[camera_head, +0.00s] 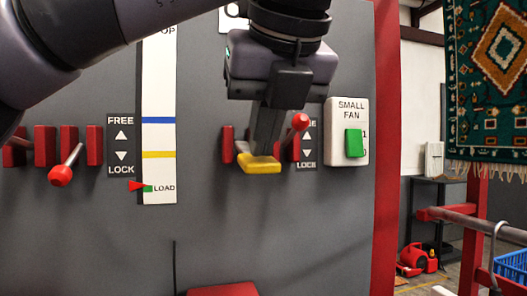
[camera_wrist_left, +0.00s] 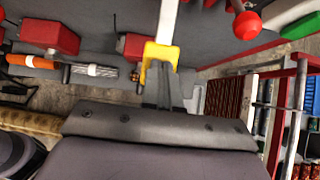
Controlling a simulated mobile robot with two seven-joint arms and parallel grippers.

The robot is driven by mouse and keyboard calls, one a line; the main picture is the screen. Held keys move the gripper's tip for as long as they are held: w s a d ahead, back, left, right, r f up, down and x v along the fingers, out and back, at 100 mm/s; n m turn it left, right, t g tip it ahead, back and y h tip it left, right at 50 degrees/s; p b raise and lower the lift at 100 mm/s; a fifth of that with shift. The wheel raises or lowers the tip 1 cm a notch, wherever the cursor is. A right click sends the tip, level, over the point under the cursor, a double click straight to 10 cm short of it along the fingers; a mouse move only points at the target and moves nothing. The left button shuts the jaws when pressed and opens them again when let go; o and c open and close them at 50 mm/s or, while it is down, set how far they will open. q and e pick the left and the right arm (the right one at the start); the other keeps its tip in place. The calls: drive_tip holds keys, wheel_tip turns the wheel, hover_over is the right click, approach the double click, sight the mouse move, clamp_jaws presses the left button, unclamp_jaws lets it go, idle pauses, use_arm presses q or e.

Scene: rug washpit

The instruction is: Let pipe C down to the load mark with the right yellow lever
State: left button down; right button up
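The right yellow lever (camera_head: 260,166) sticks out low from the dark panel. My left gripper (camera_head: 262,150) points down at it, its fingertips against the yellow handle. In the left wrist view the yellow handle (camera_wrist_left: 161,52) on its metal stem lies at the tips of the fingers (camera_wrist_left: 163,88), which look close together. Whether they pinch the handle is hard to tell. On the white scale (camera_head: 158,100) the red pointer (camera_head: 138,186) stands at about the green LOAD mark (camera_head: 148,188). Pipe C is not identifiable. My right gripper is not in view.
A red-knobbed lever (camera_head: 300,121) beside the yellow one is tilted up toward FREE. Another red knob (camera_head: 60,175) at left hangs down. A SMALL FAN switch (camera_head: 354,143) is close on the right. A patterned rug (camera_head: 490,90) hangs at far right.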

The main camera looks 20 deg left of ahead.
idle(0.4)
use_arm(q)
wheel_tip(320, 180, up, 7)
drive_tip(key=p, duration=0.6)
drive_tip(key=v, duration=0.8)
idle(0.8)
